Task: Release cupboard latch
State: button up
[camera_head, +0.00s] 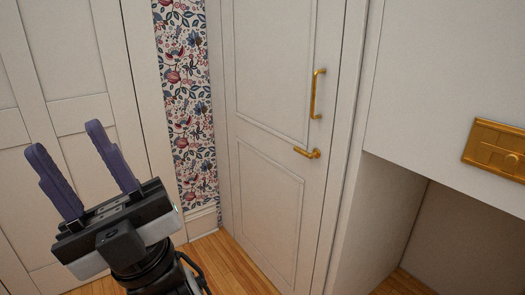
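A tall off-white panelled cupboard door (268,150) stands in the middle of the head view and looks shut. A brass lever latch (307,153) sits low on its right side and lies roughly level. A brass pull handle (317,94) is mounted upright just above the latch. My gripper (66,140) is at the left, with two purple fingers pointing up. The fingers are spread apart and hold nothing. The gripper is well to the left of the latch and touches neither the latch nor the door.
White panelling (60,70) fills the left behind my gripper. A floral wallpaper strip (187,100) separates it from the cupboard door. At the right, a white unit (440,110) with a brass plate (496,149) overhangs an open recess. Some wooden floor (225,262) shows clear below.

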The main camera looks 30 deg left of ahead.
aim_at(316, 153)
jog(key=u, duration=0.45)
jog(key=i+j+u, duration=0.4)
jog(key=i+j, duration=0.15)
jog(key=i, duration=0.2)
